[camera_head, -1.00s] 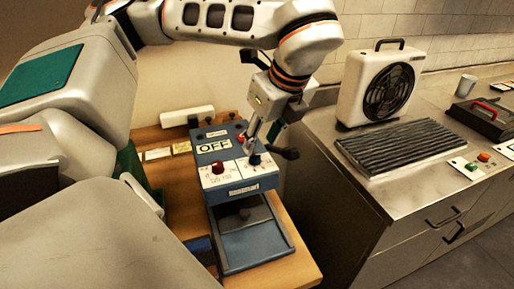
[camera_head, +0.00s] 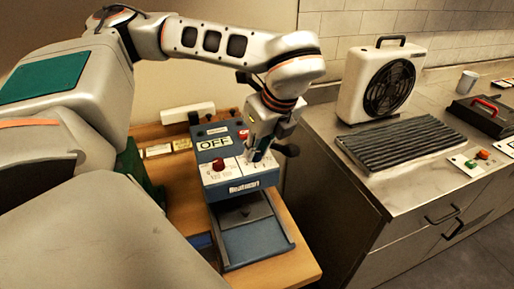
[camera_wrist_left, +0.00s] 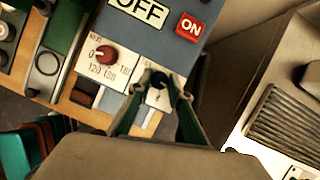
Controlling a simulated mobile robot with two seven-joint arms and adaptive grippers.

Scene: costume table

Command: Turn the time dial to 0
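The blue heat press (camera_head: 245,182) stands on a wooden table with an OFF sign (camera_head: 214,143) on its sloped top. The time dial (camera_wrist_left: 158,81) is a small dark knob on a white scale panel, right of the red temperature knob (camera_head: 218,165), which also shows in the left wrist view (camera_wrist_left: 105,54). My left gripper (camera_head: 258,155) points down at the time dial and hides most of it in the head view. In the left wrist view its two fingertips (camera_wrist_left: 157,86) lie on either side of the dial; whether they touch it is unclear. My right gripper is not in view.
A dark-knobbed handle (camera_head: 290,150) sticks out at the press's right. A steel counter (camera_head: 345,165) to the right carries a white fan (camera_head: 375,85) and a ridged dark panel (camera_head: 400,143).

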